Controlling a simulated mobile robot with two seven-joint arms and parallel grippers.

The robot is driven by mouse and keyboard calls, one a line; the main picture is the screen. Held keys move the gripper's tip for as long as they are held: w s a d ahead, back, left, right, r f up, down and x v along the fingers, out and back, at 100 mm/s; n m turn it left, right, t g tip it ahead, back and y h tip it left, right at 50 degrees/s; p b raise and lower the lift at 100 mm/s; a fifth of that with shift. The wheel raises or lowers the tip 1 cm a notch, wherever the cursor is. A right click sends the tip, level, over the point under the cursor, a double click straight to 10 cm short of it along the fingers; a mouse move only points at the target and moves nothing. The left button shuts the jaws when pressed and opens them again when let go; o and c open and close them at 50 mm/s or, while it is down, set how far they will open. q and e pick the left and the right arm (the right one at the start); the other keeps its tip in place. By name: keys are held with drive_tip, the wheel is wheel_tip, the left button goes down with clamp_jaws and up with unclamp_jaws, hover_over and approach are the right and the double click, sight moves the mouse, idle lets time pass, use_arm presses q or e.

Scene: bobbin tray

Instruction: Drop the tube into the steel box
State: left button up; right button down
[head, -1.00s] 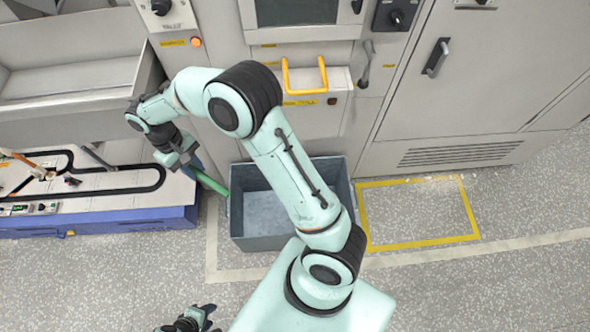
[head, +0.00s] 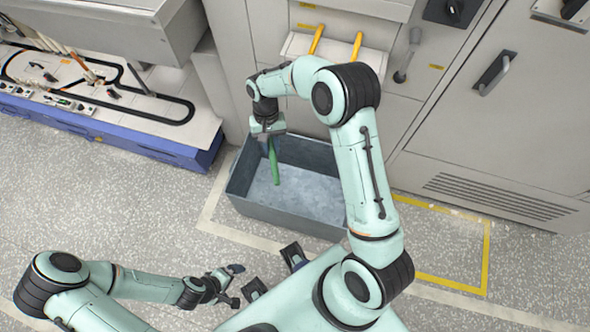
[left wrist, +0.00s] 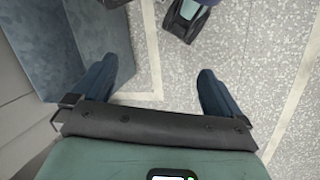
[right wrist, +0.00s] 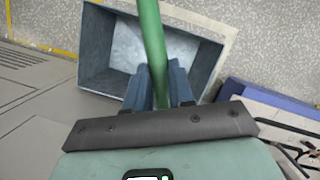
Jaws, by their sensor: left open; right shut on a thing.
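The green tube (head: 274,163) hangs from my right gripper (head: 269,136) over the left part of the steel box (head: 285,218), its lower end pointing down into the opening. In the right wrist view, the tube (right wrist: 152,45) is between the closed fingers of the right gripper (right wrist: 160,88), with the box (right wrist: 98,50) behind it. The box stands open on the floor, and its visible inside is bare grey metal. My left gripper (head: 235,286) is in front of the box, low in the head view. In the left wrist view, the left gripper (left wrist: 157,90) is open and empty.
A machine cabinet with a yellow handle (head: 316,40) stands close behind the box. A bench with a black track (head: 170,118) is to the left. A yellow floor outline (head: 486,258) lies at right. Speckled floor (head: 110,205) is clear at left.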

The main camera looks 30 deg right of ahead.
use_arm(q)
wheel_tip(320, 180, down, 16)
drive_tip(key=b, duration=1.4)
use_arm(e)
drive_tip(key=d+f+m+t+b, duration=0.1)
drive_tip(key=d+f+m, duration=0.3)
drive_tip(key=f, duration=0.8)
drive_tip(key=d+f+m+t+y+b, duration=0.1)
drive_tip(key=d+f+m, duration=0.3)
drive_tip(key=f, duration=0.8)
drive_tip(key=d+f+m+t+b, duration=0.1)
drive_tip(key=d+f+m, duration=0.3)
drive_tip(key=f, duration=0.9)
drive_tip(key=shift+m+b, duration=0.45)
drive_tip(key=shift+m, duration=0.75)
drive_tip(key=c, duration=0.9)
unclamp_jaws()
drive_tip(key=shift+y, duration=0.3)
use_arm(q)
drive_tip(key=w+a+f+t+y, duration=0.1)
drive_tip(key=w+a+f+t, duration=0.1)
drive_tip(key=w, duration=0.3)
drive_tip(key=shift+w+a+f+n+t, duration=0.3)
drive_tip(key=shift+a+f+n, duration=0.1)
drive_tip(key=shift+a+f, duration=0.35)
drive_tip(key=shift+d+f, duration=0.1)
